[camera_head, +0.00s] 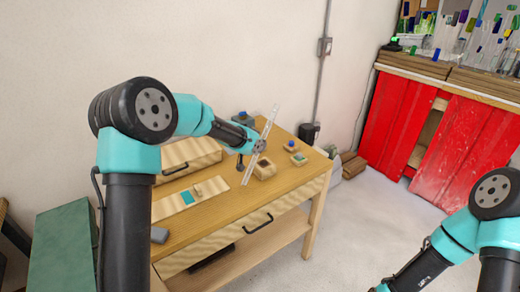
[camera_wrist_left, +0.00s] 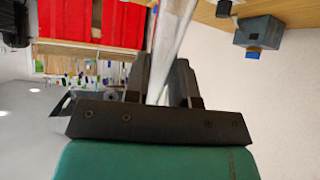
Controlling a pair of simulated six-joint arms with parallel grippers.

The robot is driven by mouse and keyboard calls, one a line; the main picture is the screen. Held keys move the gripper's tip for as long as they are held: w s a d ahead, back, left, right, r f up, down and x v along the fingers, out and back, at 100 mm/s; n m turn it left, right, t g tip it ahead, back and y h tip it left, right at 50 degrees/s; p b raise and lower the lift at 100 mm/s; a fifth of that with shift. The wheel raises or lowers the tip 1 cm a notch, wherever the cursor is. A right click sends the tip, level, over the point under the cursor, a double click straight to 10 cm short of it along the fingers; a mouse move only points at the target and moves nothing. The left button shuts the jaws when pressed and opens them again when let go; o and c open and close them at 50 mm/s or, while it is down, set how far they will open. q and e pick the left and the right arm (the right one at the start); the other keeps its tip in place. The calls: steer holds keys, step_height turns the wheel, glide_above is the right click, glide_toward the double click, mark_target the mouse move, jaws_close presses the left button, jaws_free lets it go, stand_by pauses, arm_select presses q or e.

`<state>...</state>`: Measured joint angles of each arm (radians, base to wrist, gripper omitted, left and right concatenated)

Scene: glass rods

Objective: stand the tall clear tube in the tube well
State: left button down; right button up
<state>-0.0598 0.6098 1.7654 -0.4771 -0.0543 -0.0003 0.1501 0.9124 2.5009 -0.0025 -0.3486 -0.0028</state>
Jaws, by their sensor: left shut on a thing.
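My left gripper (camera_head: 258,146) is shut on the tall clear tube (camera_head: 271,122), gripping it along its middle above the table. The tube leans, with its upper end to the right and its lower end toward the front left. In the left wrist view the clear tube (camera_wrist_left: 172,40) runs up between the two dark fingers of the gripper (camera_wrist_left: 160,85). A small wooden block with a dark opening (camera_head: 264,169), which looks like the tube well, sits just right of the tube's lower part. My right arm shows at the lower right, but its gripper is out of frame.
The wooden table (camera_head: 225,205) also bears small blocks with blue (camera_head: 290,146) and green (camera_head: 299,158) parts, and a pale board (camera_head: 190,199) with a teal square. A grey block (camera_wrist_left: 258,32) shows in the left wrist view. The table's front strip is mostly clear.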

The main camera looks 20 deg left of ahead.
mark_target(268, 122)
arm_select(q)
steer(key=shift+w+a+r+t+h, duration=0.3)
steer(key=shift+w+r+t+h, duration=0.1)
steer(key=shift+w+r+t, duration=0.4)
steer(key=shift+w+d+r+m+t+h, duration=0.15)
steer(key=shift+w+r+m+t+h, duration=0.1)
steer(key=shift+r+t+h, duration=0.6)
steer(key=shift+w+d+r+m+t+h, duration=0.2)
steer(key=shift+r+t+h, duration=0.4)
steer(key=shift+r, duration=0.45)
steer(key=shift+w+d+r+m+t+h, duration=0.15)
steer(key=shift+r+m+t+h, duration=0.1)
steer(key=shift+r+t+h, duration=0.6)
steer(key=shift+f, duration=3.5)
steer(key=c, duration=1.2)
jaws_free()
steer(key=shift+c, duration=0.2)
